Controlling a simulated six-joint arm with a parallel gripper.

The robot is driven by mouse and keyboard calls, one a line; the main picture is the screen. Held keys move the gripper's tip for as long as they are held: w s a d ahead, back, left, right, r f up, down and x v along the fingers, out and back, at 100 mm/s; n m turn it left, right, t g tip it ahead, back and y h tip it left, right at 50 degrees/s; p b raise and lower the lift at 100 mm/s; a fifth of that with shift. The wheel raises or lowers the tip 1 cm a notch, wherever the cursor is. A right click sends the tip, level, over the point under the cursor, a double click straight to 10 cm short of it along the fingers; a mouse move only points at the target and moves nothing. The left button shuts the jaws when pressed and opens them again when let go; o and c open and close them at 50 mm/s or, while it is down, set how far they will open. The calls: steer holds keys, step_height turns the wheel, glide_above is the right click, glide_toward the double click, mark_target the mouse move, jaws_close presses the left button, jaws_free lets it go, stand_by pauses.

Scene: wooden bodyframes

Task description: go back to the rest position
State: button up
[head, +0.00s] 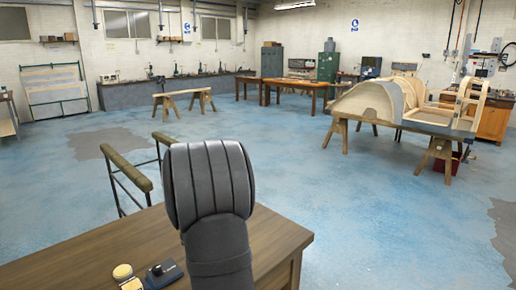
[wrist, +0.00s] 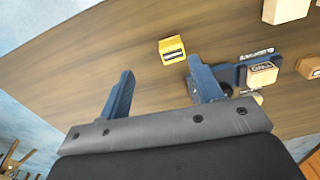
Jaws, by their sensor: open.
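My gripper (wrist: 160,68) shows in the wrist view with its two dark blue fingers spread apart and nothing between them. It is over the brown wooden table (wrist: 110,55). A small yellow block (wrist: 172,50) lies on the table just beyond the gap between the fingers. The right finger overlaps part of a dark blue object in the picture, so I cannot tell whether they touch. In the head view my dark padded arm stands in front of the table (head: 90,250), and the fingers are hidden.
Pale wooden blocks lie at the right of the wrist view, one (wrist: 262,74) by the dark blue object (wrist: 228,76), another (wrist: 285,10) at the top. In the head view a dark device (head: 165,272) lies left of my arm. Open blue floor (head: 330,220) surrounds the table.

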steer(key=s+a+m, duration=0.1)
steer(key=s+a, duration=0.1)
steer(key=a, duration=1.1)
steer(key=s+a+m, duration=0.1)
steer(key=s+a, duration=0.2)
steer(key=a, duration=1)
steer(key=shift+s+a, duration=0.2)
steer(key=shift+s, duration=0.1)
steer(key=shift+o, duration=0.2)
steer(key=o, duration=0.9)
steer(key=shift+d+r, duration=0.1)
steer(key=shift+c, duration=0.2)
steer(key=w+d+r+n+t+y, duration=0.1)
steer(key=w+d+r+t+y, duration=0.1)
steer(key=d+r, duration=0.35)
steer(key=w+d+r+n+t+y, duration=0.1)
steer(key=w+d+r+n, duration=0.15)
steer(key=d, duration=0.55)
steer(key=x, duration=0.9)
steer(key=shift+s+m, duration=0.25)
steer(key=shift+m, duration=0.1)
steer(key=v, duration=1)
steer(key=shift+d, duration=0.15)
